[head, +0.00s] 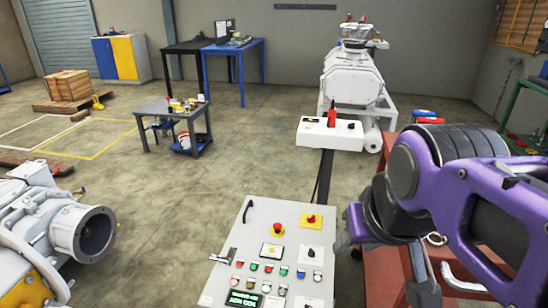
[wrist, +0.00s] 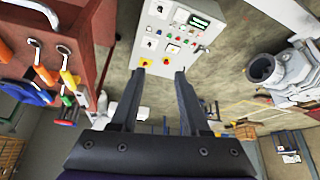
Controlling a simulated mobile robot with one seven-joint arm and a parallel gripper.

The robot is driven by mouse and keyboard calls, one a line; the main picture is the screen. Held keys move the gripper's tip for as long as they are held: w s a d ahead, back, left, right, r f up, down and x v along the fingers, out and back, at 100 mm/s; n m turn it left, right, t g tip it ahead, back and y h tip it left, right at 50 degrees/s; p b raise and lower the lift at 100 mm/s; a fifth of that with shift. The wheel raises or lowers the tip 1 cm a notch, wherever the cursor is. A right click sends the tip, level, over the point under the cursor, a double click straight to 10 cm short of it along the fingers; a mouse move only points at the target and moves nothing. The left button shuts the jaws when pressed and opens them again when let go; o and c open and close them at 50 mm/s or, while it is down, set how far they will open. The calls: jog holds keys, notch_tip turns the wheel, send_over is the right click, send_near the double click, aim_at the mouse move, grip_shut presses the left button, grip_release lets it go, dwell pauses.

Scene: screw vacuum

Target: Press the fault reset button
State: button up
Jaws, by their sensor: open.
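A light grey control panel (head: 272,255) faces up at the bottom middle of the head view. The labels are too small to read, so I cannot tell which button is fault reset. My gripper (head: 385,268) is at the panel's right side, apart from it. In the wrist view my open, empty gripper (wrist: 162,68) points toward the panel (wrist: 158,12), which appears upside down.
A red workbench (head: 384,270) stands to the right; its tools with orange handles (wrist: 45,75) show in the wrist view. A grey machine with a round flange (head: 95,232) is at the left. A white box with a red button (head: 330,130) stands beyond the panel.

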grip_shut()
dwell(1.4)
